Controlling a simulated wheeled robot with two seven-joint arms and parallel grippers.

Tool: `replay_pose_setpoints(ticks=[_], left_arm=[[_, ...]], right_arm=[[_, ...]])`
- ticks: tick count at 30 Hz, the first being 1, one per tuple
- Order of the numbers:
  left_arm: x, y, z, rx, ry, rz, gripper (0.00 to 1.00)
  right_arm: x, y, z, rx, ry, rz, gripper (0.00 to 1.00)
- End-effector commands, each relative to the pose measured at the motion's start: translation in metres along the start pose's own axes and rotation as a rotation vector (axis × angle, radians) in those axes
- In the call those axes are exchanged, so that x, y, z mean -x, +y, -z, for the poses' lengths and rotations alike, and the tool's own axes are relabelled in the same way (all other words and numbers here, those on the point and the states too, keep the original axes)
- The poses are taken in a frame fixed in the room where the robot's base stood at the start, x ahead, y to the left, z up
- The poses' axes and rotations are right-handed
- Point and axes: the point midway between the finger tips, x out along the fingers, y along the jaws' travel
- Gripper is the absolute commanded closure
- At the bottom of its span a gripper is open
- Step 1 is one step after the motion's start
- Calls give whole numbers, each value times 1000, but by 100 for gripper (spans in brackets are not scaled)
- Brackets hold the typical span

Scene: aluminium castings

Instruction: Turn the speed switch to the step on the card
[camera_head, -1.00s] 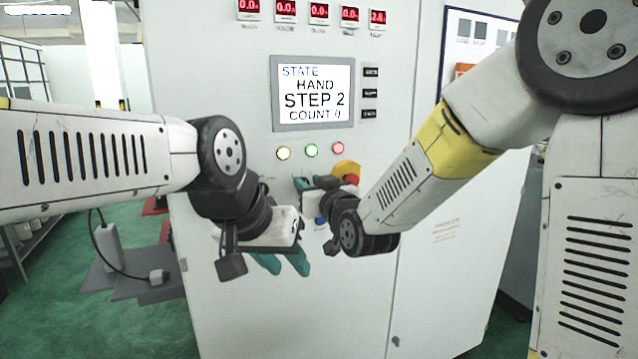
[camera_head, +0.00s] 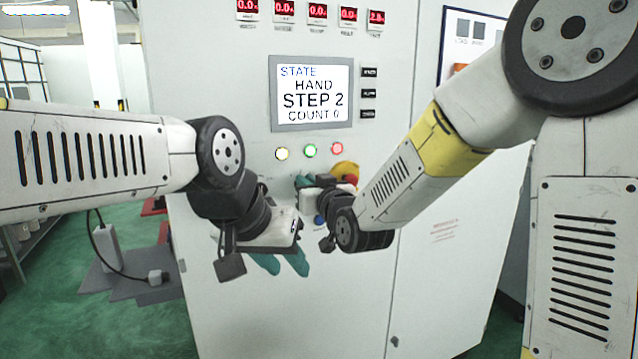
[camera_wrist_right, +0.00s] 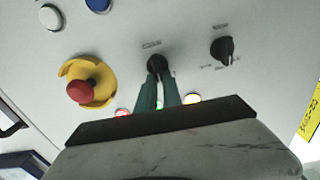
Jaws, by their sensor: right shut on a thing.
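The panel carries two black knobs in the right wrist view. My right gripper (camera_wrist_right: 158,80) has its green fingers shut on the middle knob (camera_wrist_right: 155,63); the fingers hide part of it. A second black knob (camera_wrist_right: 223,49) stands apart to the right with a pale pointer line. In the head view my right gripper (camera_head: 304,182) is at the cabinet below the lamps, and the knob is hidden. The screen (camera_head: 311,93) reads STATE HAND, STEP 2, COUNT 0. A yellow label or card (camera_wrist_right: 311,118) is cut off and unreadable. My left gripper (camera_head: 281,265) is open and empty, before the cabinet.
A red emergency stop (camera_wrist_right: 80,91) in a yellow ring (camera_wrist_right: 102,88) sits beside the held knob. White (camera_wrist_right: 50,17) and blue (camera_wrist_right: 98,4) buttons are beyond it. Yellow, green and red lamps (camera_head: 310,150) are above the grippers. The lower cabinet front (camera_head: 330,310) is clear.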

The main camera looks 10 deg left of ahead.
Motion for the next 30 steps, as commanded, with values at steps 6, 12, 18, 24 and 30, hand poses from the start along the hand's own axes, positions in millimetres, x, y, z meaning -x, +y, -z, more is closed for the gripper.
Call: replay_pose_setpoints(ticks=[6,12,18,24,30], left_arm=[[0,0,0,0,0,0,64],[0,0,0,0,0,0,64],[0,0,0,0,0,0,64],[0,0,0,0,0,0,64],[0,0,0,0,0,0,64]], right_arm=[[0,3,0,-109,0,-1,100],[0,6,-1,-271,0,-1,100],[0,9,-2,-444,0,-1,100],[0,11,-3,-592,0,-1,100],[0,12,-4,-697,0,-1,100]])
